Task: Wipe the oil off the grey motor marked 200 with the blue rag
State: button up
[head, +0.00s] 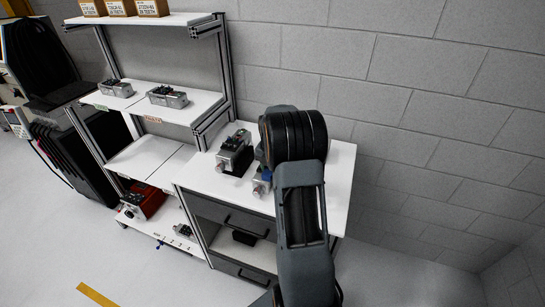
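Two grey motors are on the white top of the drawer bench. One grey motor (236,153) lies fully in view toward the left, with a dark connector on top and its shaft facing front. A second grey motor (260,186) lies to its right, partly hidden behind my arm. A small patch of blue (266,176) shows on or beside this second motor; I cannot tell whether it is the blue rag. The 200 marking and any oil are too small to read. My gripper is hidden behind my own raised arm.
The bench top (335,172) is clear at its right end. A shelf rack (145,155) stands to the left, with more motors (167,96) on a middle shelf and cardboard boxes (150,8) on top. A red device (143,200) sits low. A block wall (430,100) is behind.

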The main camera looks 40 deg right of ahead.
jog(key=shift+r+p, duration=0.95)
jog(key=shift+r, duration=0.85)
